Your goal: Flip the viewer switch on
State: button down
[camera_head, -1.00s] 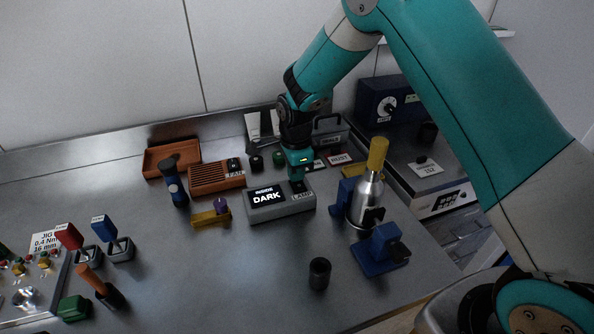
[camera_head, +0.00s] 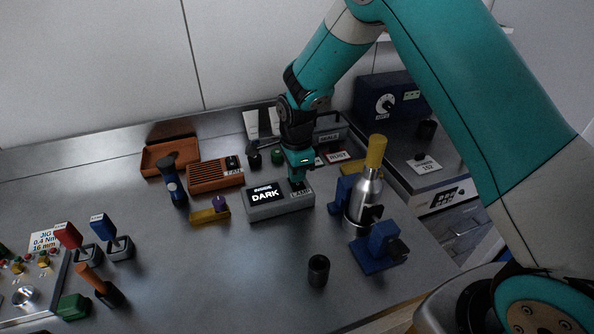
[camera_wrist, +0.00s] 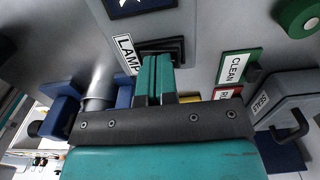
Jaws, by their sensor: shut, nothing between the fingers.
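The viewer (camera_head: 281,206) is a grey box on the bench with a black screen (camera_head: 265,193) that reads "INSIDE DARK". Its black switch (camera_wrist: 176,46) sits beside the "LAMP" label (camera_wrist: 126,54). My gripper (camera_head: 297,181) points down at the right end of the viewer's top, at the switch. In the wrist view the shut, empty fingers (camera_wrist: 155,75) reach over the switch and cover part of it. I cannot tell whether the fingertips touch it or which way the switch is tilted.
A steel bottle with a yellow top (camera_head: 369,191) stands in a blue holder close to the right of the viewer. An orange slotted box (camera_head: 214,177) is to the left. A black cup (camera_head: 318,270) stands in front, with bare bench around it.

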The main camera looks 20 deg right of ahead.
jog(key=shift+r, duration=0.1)
jog(key=shift+r+p, duration=0.35)
jog(key=shift+p, duration=0.05)
notch_tip(320, 180, up, 13)
jog(key=s, duration=0.3)
jog(key=shift+b, duration=0.3)
